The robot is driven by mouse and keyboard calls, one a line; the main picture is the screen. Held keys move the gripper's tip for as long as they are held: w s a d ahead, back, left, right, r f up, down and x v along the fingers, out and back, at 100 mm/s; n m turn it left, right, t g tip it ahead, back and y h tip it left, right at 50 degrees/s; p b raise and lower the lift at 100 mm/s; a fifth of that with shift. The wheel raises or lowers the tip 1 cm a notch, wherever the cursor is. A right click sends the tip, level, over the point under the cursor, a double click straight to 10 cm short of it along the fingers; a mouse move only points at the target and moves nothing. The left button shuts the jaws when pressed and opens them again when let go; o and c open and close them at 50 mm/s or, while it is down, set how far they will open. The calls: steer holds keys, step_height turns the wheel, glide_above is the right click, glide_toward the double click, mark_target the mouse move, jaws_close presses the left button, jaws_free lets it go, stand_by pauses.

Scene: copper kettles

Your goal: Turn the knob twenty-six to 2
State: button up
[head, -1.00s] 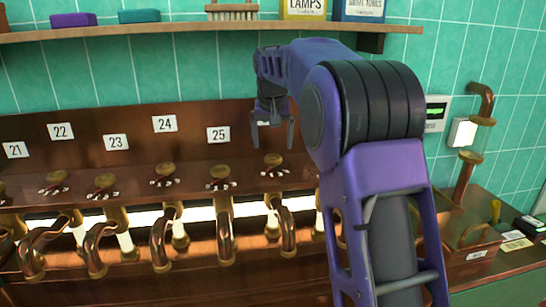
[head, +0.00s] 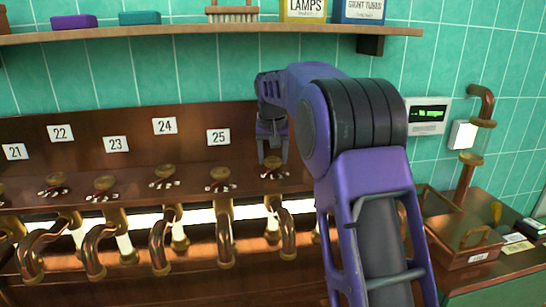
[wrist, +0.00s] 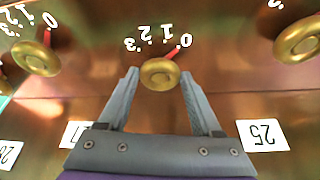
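The knob at my gripper is a round brass one in the wrist view (wrist: 160,73), also visible in the head view (head: 273,162). It is just right of the knob under plate 25; its own number plate is hidden by my arm in the head view. In the wrist view, marks 0 to 3 (wrist: 158,36) appear upside down around it, and its red pointer (wrist: 174,54) points to 0. My gripper (wrist: 158,76) is open, one finger on each side of the knob. Whether the fingers touch it is unclear. A plate (wrist: 72,134) is partly covered by my gripper.
Neighbouring knobs stand on both sides in the wrist view, one at right (wrist: 298,38) and one at left (wrist: 37,58). Curved copper pipes (head: 225,230) run below the knobs.

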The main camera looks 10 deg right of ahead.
steer(key=c, duration=0.5)
steer(key=shift+r, duration=0.1)
steer(key=shift+d+n+y+p, duration=0.2)
steer(key=shift+n+y+p, duration=0.2)
steer(key=shift+n+p, duration=0.55)
steer(key=n+y, duration=0.1)
steer(key=n, duration=0.2)
steer(key=shift+d, duration=0.15)
steer(key=n, duration=0.1)
steer(key=n+y, duration=0.1)
steer(key=n, duration=0.1)
steer(key=shift+w+d+n, duration=0.1)
steer(key=shift+d+n, duration=0.05)
steer(key=shift+n, duration=0.1)
steer(key=shift+w+n+g+y, duration=0.1)
steer(key=shift+n+g+y, duration=0.6)
steer(key=shift+n, duration=1)
steer(key=shift+d, duration=0.1)
